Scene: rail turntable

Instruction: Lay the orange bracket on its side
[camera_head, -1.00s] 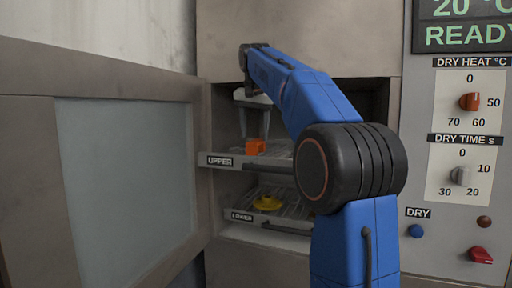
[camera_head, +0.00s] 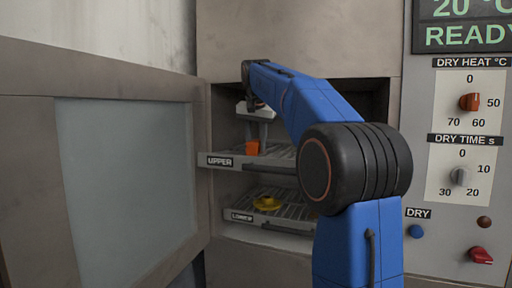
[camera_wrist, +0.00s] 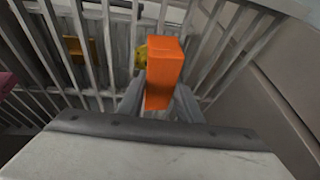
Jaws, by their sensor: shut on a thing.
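The orange bracket (camera_head: 253,147) is at the upper rack (camera_head: 222,161), inside the open cabinet. In the wrist view the orange bracket (camera_wrist: 164,75) stands between the two fingers of my gripper (camera_wrist: 160,100), its long side running away from the palm. My gripper (camera_head: 258,140) reaches down from above in the head view and is shut on the bracket. Whether the bracket's underside touches the rack bars is hard to tell.
A yellow piece (camera_head: 267,203) lies on the lower rack (camera_head: 245,217). The wrist view also shows a yellow-brown piece (camera_wrist: 74,50) and a pink piece (camera_wrist: 6,84) at the left. The open door (camera_head: 130,170) stands left; a control panel (camera_head: 460,150) is right.

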